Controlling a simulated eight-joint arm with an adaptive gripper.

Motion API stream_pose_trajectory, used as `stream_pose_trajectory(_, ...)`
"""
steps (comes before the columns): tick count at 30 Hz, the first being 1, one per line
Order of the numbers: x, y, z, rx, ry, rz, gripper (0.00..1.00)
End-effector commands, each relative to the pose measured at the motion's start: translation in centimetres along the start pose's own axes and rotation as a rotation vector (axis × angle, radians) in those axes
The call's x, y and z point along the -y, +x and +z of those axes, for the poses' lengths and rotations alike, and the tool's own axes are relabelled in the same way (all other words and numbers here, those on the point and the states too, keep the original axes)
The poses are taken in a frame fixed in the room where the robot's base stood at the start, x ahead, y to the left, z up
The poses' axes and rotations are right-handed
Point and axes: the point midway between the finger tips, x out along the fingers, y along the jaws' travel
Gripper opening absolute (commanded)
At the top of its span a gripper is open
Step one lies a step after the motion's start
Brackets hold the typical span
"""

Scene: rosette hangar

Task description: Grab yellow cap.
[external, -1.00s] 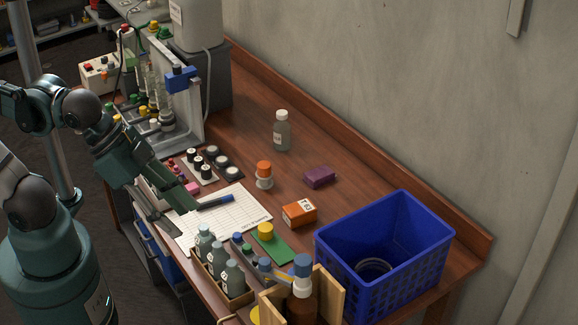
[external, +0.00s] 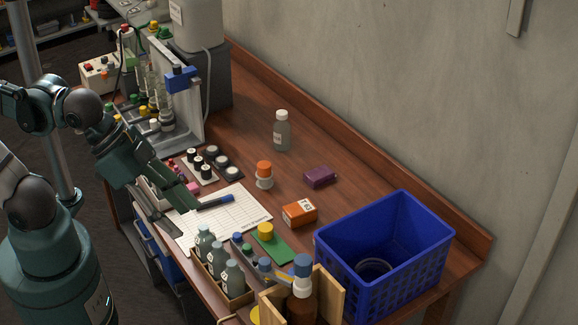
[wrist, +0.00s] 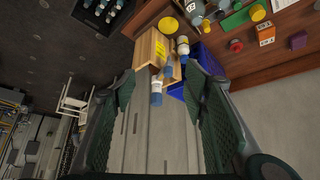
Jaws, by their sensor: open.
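A small yellow cap (external: 265,229) sits on a green pad (external: 272,247) near the front edge of the wooden bench. It also shows at the top right of the wrist view (wrist: 258,13), on the green pad. My gripper (external: 180,210) is open and empty, left of the cap and apart from it, by the bench's front edge near the paper sheet. In the wrist view my gripper (wrist: 160,75) has its two fingers spread wide, with the cap outside them to the upper right.
A blue basket (external: 385,255) stands to the right. A tray of grey bottles (external: 218,262) and a brown bottle (external: 302,285) in a wooden holder stand near the cap. An orange box (external: 299,214) lies behind it. The paper sheet (external: 225,222) lies flat, with a pen on it.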

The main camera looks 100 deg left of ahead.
Motion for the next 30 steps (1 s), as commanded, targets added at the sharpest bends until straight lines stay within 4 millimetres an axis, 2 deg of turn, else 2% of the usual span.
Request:
stream_pose_trajectory(11,2.5,2.1,-1.2,0.057,-0.154,-0.036,0.44)
stream_pose_trajectory(30,10.0,8.3,-2.9,0.191,-0.559,-0.142,0.44)
